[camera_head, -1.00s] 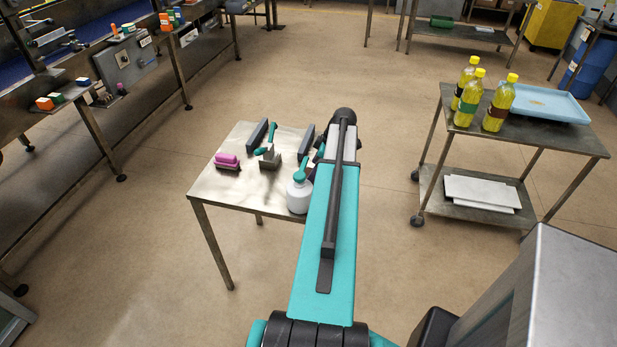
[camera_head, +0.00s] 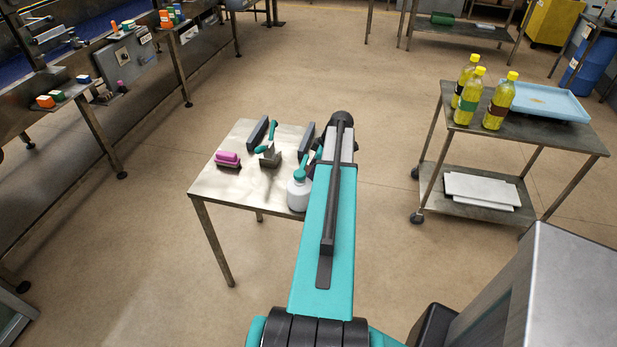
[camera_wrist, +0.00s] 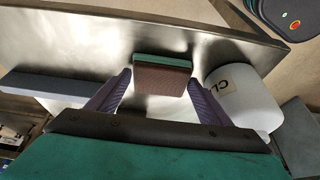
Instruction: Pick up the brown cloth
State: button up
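In the wrist view, a flat folded brown cloth (camera_wrist: 160,78) with a teal edge lies on the steel table (camera_wrist: 60,40). My gripper (camera_wrist: 158,82) is open, with one purple-grey finger on each side of the cloth and gaps between. It cannot be told from this view how far the fingertips are above the table.
A white bottle with a teal top (camera_head: 299,192) stands close to the right finger in the wrist view (camera_wrist: 243,98). A grey bar (camera_wrist: 55,84) lies left. A trolley (camera_head: 540,135) with yellow bottles stands right.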

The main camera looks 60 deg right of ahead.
jog(key=c, duration=0.5)
jog(key=shift+r, duration=0.15)
jog(key=shift+c, duration=0.2)
jog(key=shift+r+b, duration=0.75)
jog(key=shift+r, duration=0.35)
jog(key=s+a+r+b, duration=0.2)
jog(key=s+b, duration=0.2)
jog(key=s, duration=1.2)
jog(key=shift+a+r+b, duration=0.15)
jog(key=shift+r+b, duration=0.1)
jog(key=shift+b, duration=0.1)
